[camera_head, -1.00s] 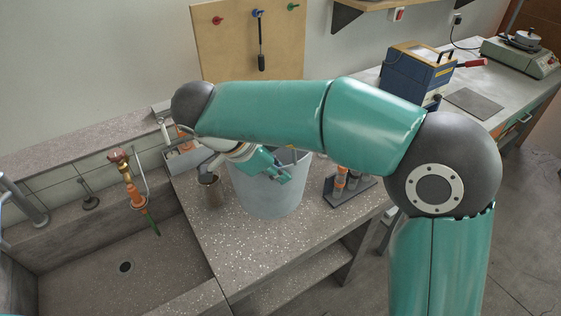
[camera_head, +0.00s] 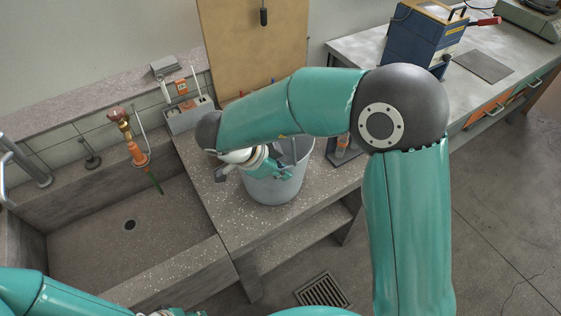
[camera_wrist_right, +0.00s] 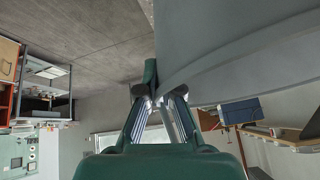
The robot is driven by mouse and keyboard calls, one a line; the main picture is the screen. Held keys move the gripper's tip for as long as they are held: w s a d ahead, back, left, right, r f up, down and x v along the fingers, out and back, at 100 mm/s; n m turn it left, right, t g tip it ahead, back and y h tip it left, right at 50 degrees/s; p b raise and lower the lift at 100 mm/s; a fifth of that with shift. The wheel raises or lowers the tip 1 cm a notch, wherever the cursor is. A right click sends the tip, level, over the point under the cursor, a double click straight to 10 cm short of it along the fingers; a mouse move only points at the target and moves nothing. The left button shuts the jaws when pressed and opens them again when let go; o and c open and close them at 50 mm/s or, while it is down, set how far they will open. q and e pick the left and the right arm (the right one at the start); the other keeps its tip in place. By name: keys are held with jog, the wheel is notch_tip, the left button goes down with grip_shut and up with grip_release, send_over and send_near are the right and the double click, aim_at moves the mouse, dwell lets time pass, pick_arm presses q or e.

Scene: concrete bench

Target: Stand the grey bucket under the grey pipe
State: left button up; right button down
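The grey bucket (camera_head: 274,190) is upright at the worktop right of the sink, near its front edge; I cannot tell whether its base touches. In the right wrist view its wall (camera_wrist_right: 240,60) fills the upper right. My right gripper (camera_head: 281,167) is at the bucket's rim, its fingers drawn together at the wall and seemingly shut on it; in the wrist view the fingertips (camera_wrist_right: 158,94) show beside the wall. The grey pipe (camera_head: 27,165) slants down at the far left over the sink. My left gripper (camera_head: 176,313) is barely visible at the bottom edge.
The sink (camera_head: 90,260) has a dark drain. A brass and orange tap (camera_head: 135,150) with a green tip hangs between bucket and grey pipe. A grey box (camera_head: 188,115) stands behind the sink's right end. A dark rack (camera_head: 345,155) stands right of the bucket.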

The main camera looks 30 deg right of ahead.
jog(key=shift+w+f, duration=0.1)
jog(key=shift+f, duration=0.2)
jog(key=c, duration=1.8)
grip_release()
jog(key=shift+f, duration=0.1)
jog(key=o, duration=0.5)
